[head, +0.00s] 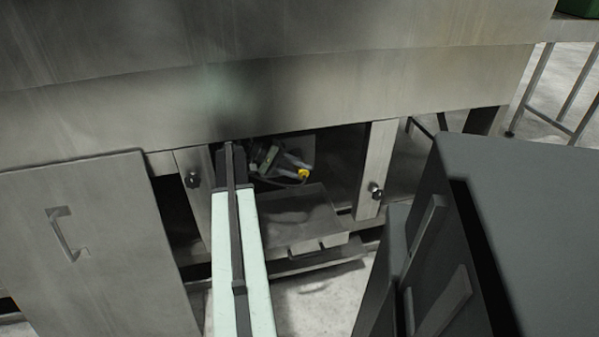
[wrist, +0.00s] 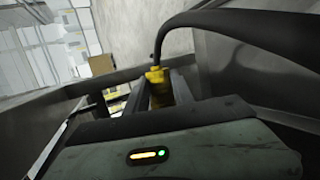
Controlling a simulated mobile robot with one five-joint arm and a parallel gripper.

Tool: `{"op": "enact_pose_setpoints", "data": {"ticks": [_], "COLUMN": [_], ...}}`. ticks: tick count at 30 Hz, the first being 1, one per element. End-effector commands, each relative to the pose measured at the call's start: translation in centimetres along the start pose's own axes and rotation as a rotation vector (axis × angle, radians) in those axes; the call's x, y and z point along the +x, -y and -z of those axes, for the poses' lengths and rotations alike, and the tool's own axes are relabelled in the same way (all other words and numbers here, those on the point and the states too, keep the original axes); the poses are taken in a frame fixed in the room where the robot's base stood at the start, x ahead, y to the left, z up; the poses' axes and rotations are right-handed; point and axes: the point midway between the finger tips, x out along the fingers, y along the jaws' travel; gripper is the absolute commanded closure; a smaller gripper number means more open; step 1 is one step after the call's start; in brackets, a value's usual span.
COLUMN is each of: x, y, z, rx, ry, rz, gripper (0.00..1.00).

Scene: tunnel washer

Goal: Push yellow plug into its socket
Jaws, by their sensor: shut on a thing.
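In the wrist view, my gripper (wrist: 160,82) is shut on the yellow plug (wrist: 156,75). The plug sits between the two grey fingers, and a thick black cable rises from its top and curves to the right. In the head view, my arm reaches into the dark opening under the machine, and its far end is hard to make out. A yellow part (head: 303,174) shows to its right, beside dark and grey fittings; I cannot tell whether it is the plug. I cannot make out the socket in either view.
The opening lies between metal posts (head: 380,165), with a grey tray (head: 295,222) low inside it. A removed panel with a handle (head: 85,245) leans at the left. A dark cabinet (head: 530,220) stands at the right. The cable (wrist: 240,22) crosses the wrist view.

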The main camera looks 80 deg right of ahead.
Motion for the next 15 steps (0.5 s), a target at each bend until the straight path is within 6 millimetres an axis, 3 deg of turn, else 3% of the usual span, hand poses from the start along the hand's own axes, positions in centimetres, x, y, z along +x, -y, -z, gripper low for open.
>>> {"op": "enact_pose_setpoints", "data": {"ticks": [15], "x": [-0.19], "y": [0.0], "z": [0.74], "rx": [0.0], "ry": [0.0], "rz": [0.0], "gripper": [1.0]}}
